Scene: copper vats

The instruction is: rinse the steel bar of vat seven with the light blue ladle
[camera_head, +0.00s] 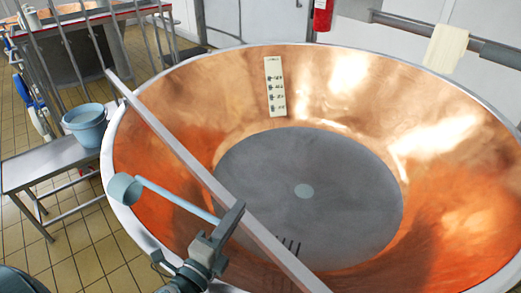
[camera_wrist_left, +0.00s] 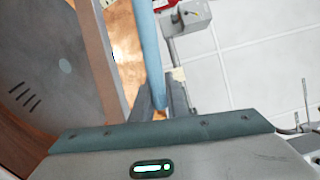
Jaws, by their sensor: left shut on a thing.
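The large copper vat (camera_head: 345,70) fills the middle and right of the head view; no vat number is readable. Its steel bar (camera_head: 190,158) runs diagonally across the left side of the opening, and also shows in the left wrist view (camera_wrist_left: 92,45). My left gripper (camera_head: 228,222) is shut on the handle end of the light blue ladle (camera_head: 172,196), beside the bar. The ladle's cup (camera_head: 125,188) is out to the left, near the vat's left rim. The handle also shows in the left wrist view (camera_wrist_left: 148,50). Whether the cup holds water cannot be seen. My right gripper is not in view.
A blue-grey bucket (camera_head: 86,125) stands on a steel bench (camera_head: 45,165) left of the vat. A pale cloth (camera_head: 446,48) hangs on a rail at the back right. A marked white strip (camera_head: 275,86) is on the vat's inner wall. Upright metal rods stand at the upper left.

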